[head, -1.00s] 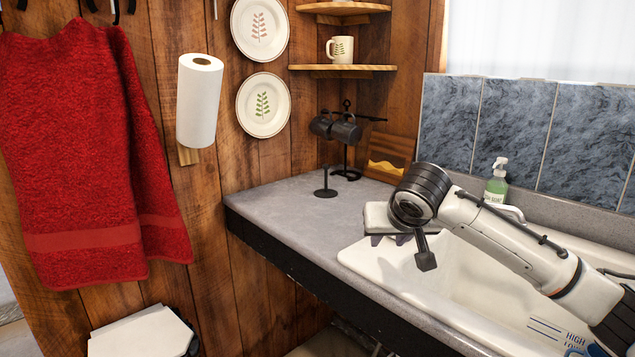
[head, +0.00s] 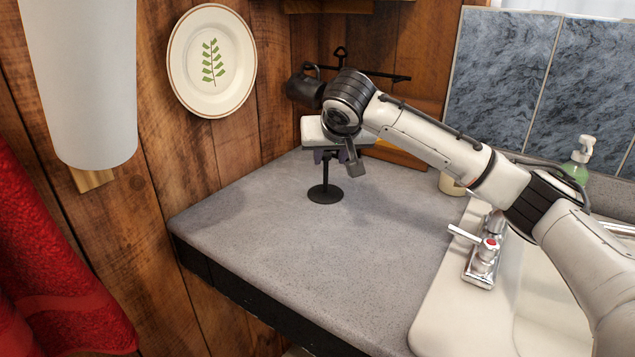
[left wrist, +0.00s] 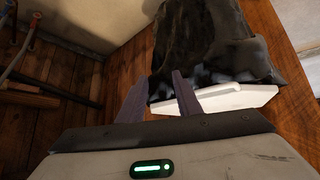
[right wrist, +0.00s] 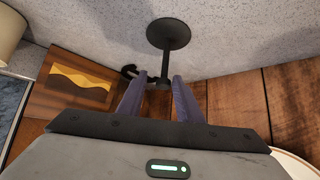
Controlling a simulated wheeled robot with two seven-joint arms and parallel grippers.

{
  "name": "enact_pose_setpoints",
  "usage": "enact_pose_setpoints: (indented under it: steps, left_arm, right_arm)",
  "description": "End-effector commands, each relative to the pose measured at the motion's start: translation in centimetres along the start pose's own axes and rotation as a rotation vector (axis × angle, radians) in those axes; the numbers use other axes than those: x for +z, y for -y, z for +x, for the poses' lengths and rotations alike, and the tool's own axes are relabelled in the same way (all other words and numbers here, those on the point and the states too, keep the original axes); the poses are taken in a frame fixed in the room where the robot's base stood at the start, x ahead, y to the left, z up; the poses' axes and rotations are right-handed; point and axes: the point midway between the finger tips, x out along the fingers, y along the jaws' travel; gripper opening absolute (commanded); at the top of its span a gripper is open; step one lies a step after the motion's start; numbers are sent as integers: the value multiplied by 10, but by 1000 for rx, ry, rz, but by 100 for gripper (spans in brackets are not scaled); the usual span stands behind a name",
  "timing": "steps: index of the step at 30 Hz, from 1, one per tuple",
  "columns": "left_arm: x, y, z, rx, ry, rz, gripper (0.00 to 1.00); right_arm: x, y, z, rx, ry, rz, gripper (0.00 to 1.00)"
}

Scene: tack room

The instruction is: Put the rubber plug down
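My right gripper (right wrist: 159,80) is open, its purple fingers apart. A black stand (head: 325,194) with a round flat base and thin upright stem stands on the grey counter (head: 250,230). It also shows in the right wrist view (right wrist: 168,33), where its stem reaches down between or just beyond the fingertips; I cannot tell if they touch. In the head view the right gripper (head: 327,158) is just above the stand. My left gripper (left wrist: 158,82) shows only in the left wrist view, fingers apart and empty. I cannot make out a rubber plug in either gripper.
A black rack with a dark mug (head: 305,90) stands behind the right gripper. A wooden board with a yellow wave (right wrist: 78,82) leans nearby. The tap (head: 484,260) and white sink (head: 450,325) are at right. The counter's front left is bare.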

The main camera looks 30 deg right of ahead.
Motion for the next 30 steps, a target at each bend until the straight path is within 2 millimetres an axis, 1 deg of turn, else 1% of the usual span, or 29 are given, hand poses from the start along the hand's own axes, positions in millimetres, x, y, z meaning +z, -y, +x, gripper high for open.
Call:
enact_pose_setpoints:
  steps: [1,3,7,11,15,18,21,27,29,30]
  left_arm:
    - [1,-1,-1,1,4,-1,31]
    - [3,-1,-2,2,8,-1,31]
    - [4,-2,-3,3,11,-2,31]
    - [2,-2,-5,3,10,-2,31]
    - [-1,-3,-8,3,8,-1,31]
    - [-3,-3,-8,3,5,-1,31]
    - [-5,-2,-8,3,2,-1,31]
    - [-9,-2,-6,2,-7,1,31]
    - [-10,-2,-6,2,-8,1,31]
    - [-10,-2,-6,2,-8,1,31]
  right_arm:
    - [0,0,8,1,3,0,32]
    - [0,0,17,1,2,0,32]
    - [0,1,26,0,1,0,32]
    - [2,3,39,1,2,-2,32]
    - [4,7,61,2,2,0,32]
    - [4,7,73,1,1,0,32]
    - [4,7,78,0,0,-1,32]
    - [4,7,78,-1,0,-1,32]
    - [4,7,78,-1,0,-1,22]
    - [4,7,78,-1,0,-1,15]
